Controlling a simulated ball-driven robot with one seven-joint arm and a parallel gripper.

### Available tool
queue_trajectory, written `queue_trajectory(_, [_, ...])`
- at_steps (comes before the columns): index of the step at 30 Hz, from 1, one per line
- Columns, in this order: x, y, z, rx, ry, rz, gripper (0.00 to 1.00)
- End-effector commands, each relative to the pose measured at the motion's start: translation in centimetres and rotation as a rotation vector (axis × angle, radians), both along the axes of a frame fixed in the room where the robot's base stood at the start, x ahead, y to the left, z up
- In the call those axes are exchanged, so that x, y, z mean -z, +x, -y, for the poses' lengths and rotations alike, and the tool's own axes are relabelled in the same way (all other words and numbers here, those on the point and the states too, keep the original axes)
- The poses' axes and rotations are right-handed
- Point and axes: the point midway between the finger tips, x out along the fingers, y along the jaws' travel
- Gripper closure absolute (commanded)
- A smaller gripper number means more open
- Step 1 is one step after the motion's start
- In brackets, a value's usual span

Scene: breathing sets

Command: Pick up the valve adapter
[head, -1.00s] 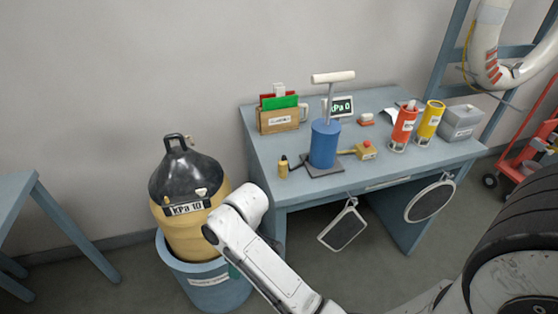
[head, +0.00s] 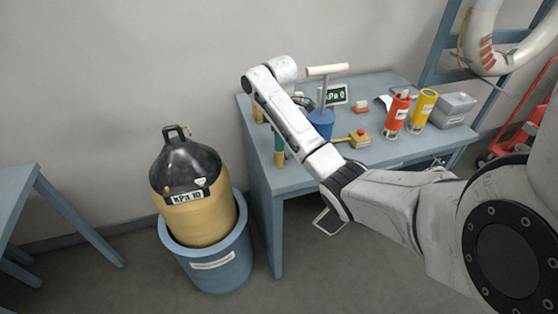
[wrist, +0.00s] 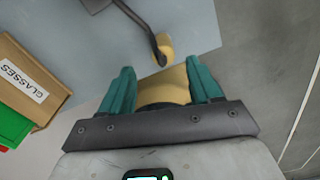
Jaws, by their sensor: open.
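The valve adapter, a small brass cylinder (head: 279,160) with a dark top, stands near the left front edge of the blue-grey table (head: 300,180). In the wrist view the brass adapter (wrist: 166,86) shows between the two teal fingers, its near end partly hidden by the gripper's dark bar. My gripper (head: 279,141) is open and comes down from above, with its fingers (wrist: 160,85) on either side of the adapter. I cannot tell whether a finger touches it.
A dark hose with a brass tip (wrist: 165,48) lies close beyond the adapter. The blue pump (head: 322,122) stands just right. A wooden box labelled GLASSES (wrist: 30,82) is at left in the wrist view. A yellow-and-black vessel (head: 195,190) sits in a blue bin (head: 212,268).

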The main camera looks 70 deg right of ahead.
Motion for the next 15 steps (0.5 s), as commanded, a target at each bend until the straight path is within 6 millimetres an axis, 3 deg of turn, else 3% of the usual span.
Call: queue_trajectory(15, [6.4,-0.3,-0.4,0.002,0.001,-0.003,0.37])
